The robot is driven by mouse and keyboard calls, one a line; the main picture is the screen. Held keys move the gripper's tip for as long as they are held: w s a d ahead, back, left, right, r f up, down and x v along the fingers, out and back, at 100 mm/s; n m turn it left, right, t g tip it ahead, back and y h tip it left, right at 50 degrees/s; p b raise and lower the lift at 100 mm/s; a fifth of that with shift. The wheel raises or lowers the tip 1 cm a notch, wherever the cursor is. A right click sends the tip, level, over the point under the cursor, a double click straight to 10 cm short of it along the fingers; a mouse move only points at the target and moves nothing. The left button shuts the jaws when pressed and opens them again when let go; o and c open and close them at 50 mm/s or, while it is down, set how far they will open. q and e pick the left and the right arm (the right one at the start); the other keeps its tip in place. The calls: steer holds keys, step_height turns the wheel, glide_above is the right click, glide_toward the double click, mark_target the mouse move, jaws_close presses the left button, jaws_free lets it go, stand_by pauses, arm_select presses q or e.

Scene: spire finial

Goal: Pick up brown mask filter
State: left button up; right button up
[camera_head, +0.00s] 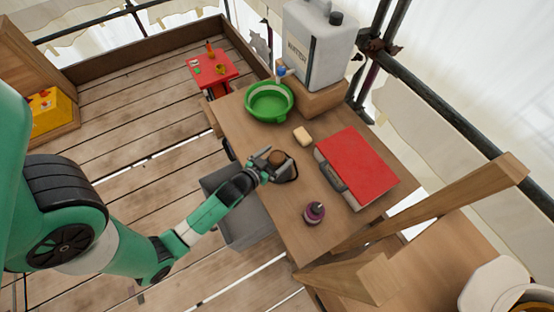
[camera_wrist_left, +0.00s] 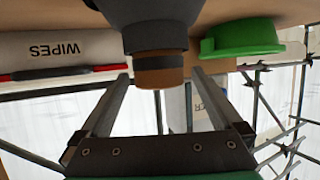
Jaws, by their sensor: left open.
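The brown mask filter (camera_head: 277,158) sits on a dark mask (camera_head: 290,172) on the wooden table. In the left wrist view the filter (camera_wrist_left: 158,74) shows as a short brown cylinder joined to the dark grey mask body (camera_wrist_left: 155,25). My left gripper (camera_head: 269,160) is at the filter. Its two fingers (camera_wrist_left: 160,82) are apart, one on each side of the filter, with visible gaps between them and it. Part of the mask is hidden behind the gripper in the head view. My right gripper is not in view.
On the table (camera_head: 285,215) are a green bowl (camera_head: 269,116), a tan block (camera_head: 303,136), a red-topped wipes pack (camera_head: 360,162) and a purple bottle (camera_head: 314,213). A white canister (camera_head: 315,45) stands at the far end. A grey box (camera_head: 245,225) is beside the table, under my left arm.

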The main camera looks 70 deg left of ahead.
mark_target(282, 152)
arm_select(q)
steer(key=x, duration=0.3)
steer(key=shift+w+a+b, duration=0.15)
steer(key=shift+w+b, duration=0.15)
steer(key=c, duration=1.4)
